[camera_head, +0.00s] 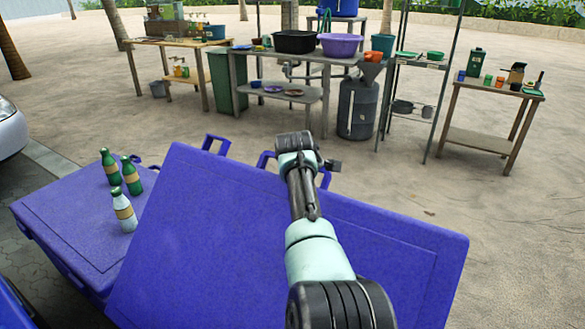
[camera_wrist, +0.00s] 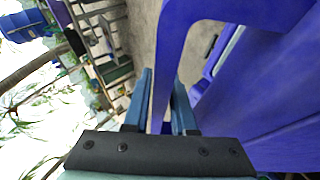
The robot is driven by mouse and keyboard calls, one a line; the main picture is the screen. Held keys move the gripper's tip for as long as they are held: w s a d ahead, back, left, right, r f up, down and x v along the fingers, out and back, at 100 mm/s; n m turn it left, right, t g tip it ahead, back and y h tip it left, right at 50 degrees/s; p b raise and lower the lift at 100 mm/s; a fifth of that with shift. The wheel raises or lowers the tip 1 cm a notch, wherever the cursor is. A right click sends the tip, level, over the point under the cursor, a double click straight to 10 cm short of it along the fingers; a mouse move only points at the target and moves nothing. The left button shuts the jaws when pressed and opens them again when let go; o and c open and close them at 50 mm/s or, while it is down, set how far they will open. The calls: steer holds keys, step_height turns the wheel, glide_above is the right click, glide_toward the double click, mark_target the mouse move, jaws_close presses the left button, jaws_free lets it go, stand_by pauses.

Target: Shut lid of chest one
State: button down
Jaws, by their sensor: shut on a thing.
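A large blue chest lid (camera_head: 220,230) fills the lower middle of the head view, apparently raised and tilted. Blue loop handles (camera_head: 215,143) stick out along its far edge. My gripper (camera_head: 330,165) is at that far edge, beside a second handle. In the wrist view my gripper (camera_wrist: 162,105) has its blue fingers on either side of a blue handle bar (camera_wrist: 168,62) and is shut on it. The lid's blue surface (camera_wrist: 270,85) shows at the right of the wrist view. The chest body under the lid is hidden, and no label shows which chest is number one.
Another blue chest (camera_head: 65,210), lid down, stands at left with several bottles (camera_head: 124,212) on top. Workbenches (camera_head: 240,52), a metal shelf (camera_head: 432,60) and a small wooden table (camera_head: 475,140) stand behind. A car (camera_head: 10,130) is at far left. Open sandy ground lies right.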

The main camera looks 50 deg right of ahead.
step_height(320, 180, down, 2)
steer(key=shift+a+f+y+b, duration=0.1)
steer(key=shift+y+b, duration=0.2)
steer(key=shift+b, duration=0.1)
steer(key=c, duration=1)
jaws_free()
steer(key=shift+w, duration=0.1)
steer(key=shift+r, duration=0.25)
steer(key=p+v, duration=0.2)
steer(key=p, duration=0.2)
steer(key=shift+a+r, duration=0.1)
steer(key=shift+r, duration=0.15)
steer(key=shift+p+v, duration=1.45)
steer(key=shift+v, duration=3.9)
